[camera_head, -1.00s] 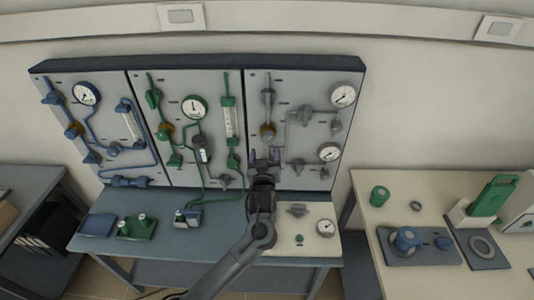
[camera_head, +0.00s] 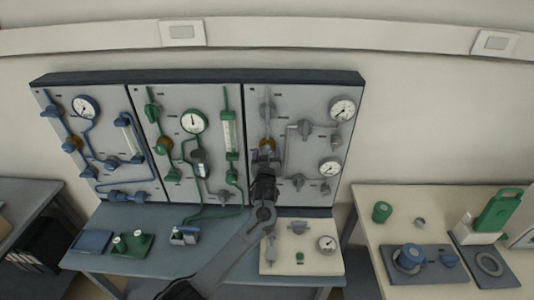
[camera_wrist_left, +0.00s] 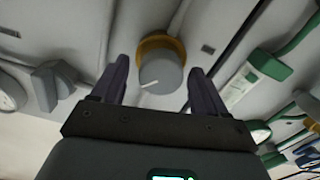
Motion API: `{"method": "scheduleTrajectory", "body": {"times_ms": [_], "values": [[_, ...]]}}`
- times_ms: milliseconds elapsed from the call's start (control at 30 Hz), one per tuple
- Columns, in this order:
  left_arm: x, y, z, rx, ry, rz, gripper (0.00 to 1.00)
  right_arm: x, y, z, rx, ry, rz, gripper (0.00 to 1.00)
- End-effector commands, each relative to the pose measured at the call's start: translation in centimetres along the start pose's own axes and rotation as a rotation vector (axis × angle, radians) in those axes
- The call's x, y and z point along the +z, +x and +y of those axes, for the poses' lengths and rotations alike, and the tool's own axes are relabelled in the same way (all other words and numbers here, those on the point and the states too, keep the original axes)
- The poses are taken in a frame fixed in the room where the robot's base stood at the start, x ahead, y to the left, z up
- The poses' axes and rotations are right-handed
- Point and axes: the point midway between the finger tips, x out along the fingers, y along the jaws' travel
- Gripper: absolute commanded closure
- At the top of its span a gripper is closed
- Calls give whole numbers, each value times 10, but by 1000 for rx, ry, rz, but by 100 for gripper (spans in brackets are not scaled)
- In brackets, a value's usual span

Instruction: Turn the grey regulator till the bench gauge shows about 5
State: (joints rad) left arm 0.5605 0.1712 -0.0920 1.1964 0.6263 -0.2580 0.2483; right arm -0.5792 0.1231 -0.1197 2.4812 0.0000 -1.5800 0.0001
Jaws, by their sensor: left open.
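The grey regulator, a round knob with a brass-coloured collar (camera_head: 267,143), is on the right-hand panel. In the left wrist view its grey cap (camera_wrist_left: 161,77) carries a white mark pointing to the lower left. My left gripper (camera_head: 266,154) is at the panel just below the collar and hides part of the knob. In the wrist view my left gripper (camera_wrist_left: 160,72) is open, with one finger on either side of the knob and visible gaps. The bench gauge (camera_head: 326,243) has a white dial on the pale bench plate; its needle is too small to read.
A grey valve handle (camera_head: 298,227) and a green button (camera_head: 300,258) are on the bench plate. Grey valves and two dials (camera_head: 342,109) (camera_head: 330,167) are right of my gripper. The green-piped panel (camera_head: 194,146) is to its left.

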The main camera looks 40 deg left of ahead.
Motion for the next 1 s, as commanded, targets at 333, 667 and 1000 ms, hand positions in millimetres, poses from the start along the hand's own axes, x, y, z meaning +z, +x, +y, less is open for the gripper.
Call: {"method": "scheduleTrajectory", "body": {"times_ms": [333, 667, 1000], "values": [[0, 7, 0, -1, -1, 0, 26, 0, 0, -2, -6, 7, 0, 2], [0, 7, 0, -1, -1, 0, 60, 0, 1, -2, -6, 6, -1, 2], [-5, 7, 1, -1, 100, -1, 80, -3, -12, 1, 1, -2, -5, 2]]}}
